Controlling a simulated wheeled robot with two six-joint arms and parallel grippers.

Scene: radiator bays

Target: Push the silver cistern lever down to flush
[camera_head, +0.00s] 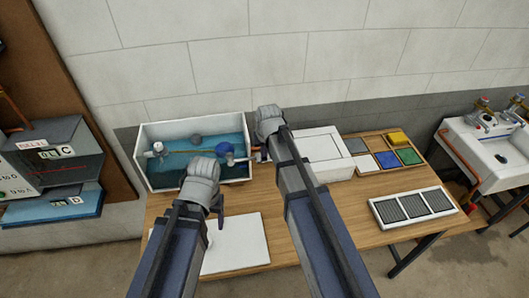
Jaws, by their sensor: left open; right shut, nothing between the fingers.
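A white closed cistern box (322,146) stands on the wooden table, just right of my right forearm. I cannot make out a silver lever on it; my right arm hides its left part. My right gripper (262,154) is shut and empty by the left side of the box, largely hidden by its own wrist. I cannot tell whether it touches anything. My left gripper (218,207) is open and empty, over the table in front of the open white tank (241,128).
The open tank holds blue water and fittings. A white sheet (245,244) lies in front of it. Coloured tiles (386,159) and a white three-grille panel (413,207) lie at right. A sink (482,150) is far right, and a grey control unit (50,150) far left.

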